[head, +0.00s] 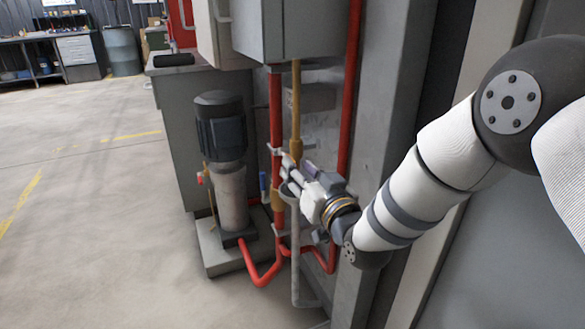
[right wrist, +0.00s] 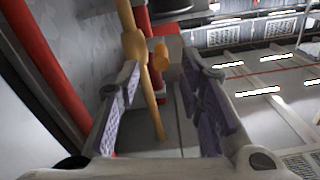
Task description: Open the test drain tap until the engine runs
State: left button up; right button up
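My right gripper (head: 288,172) reaches in from the right to the pipes below the grey cabinet. In the right wrist view its two purple-padded fingers (right wrist: 166,82) are spread apart. A brass-coloured pipe (right wrist: 125,14) with a fitting and a short round stub (right wrist: 160,57), which looks like the test drain tap, shows between and beyond the fingertips. I see no clear contact with it. In the head view the brass pipe (head: 296,100) runs down to a fitting just above the gripper; the stub is not clear there. My left gripper is not in view.
A vertical pump with a dark motor (head: 221,125) stands on a concrete plinth left of the gripper. Red pipes (head: 276,115) run close beside the fingers. The grey cabinet (head: 300,30) hangs above. A grey post stands to the right. Open floor (head: 90,200) lies left.

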jog(key=x, duration=0.3)
jog(key=b+x, duration=0.1)
jog(key=shift+w+a+f, duration=0.25)
jog(key=shift+w+r, duration=0.1)
jog(key=shift+w, duration=0.05)
grip_shut()
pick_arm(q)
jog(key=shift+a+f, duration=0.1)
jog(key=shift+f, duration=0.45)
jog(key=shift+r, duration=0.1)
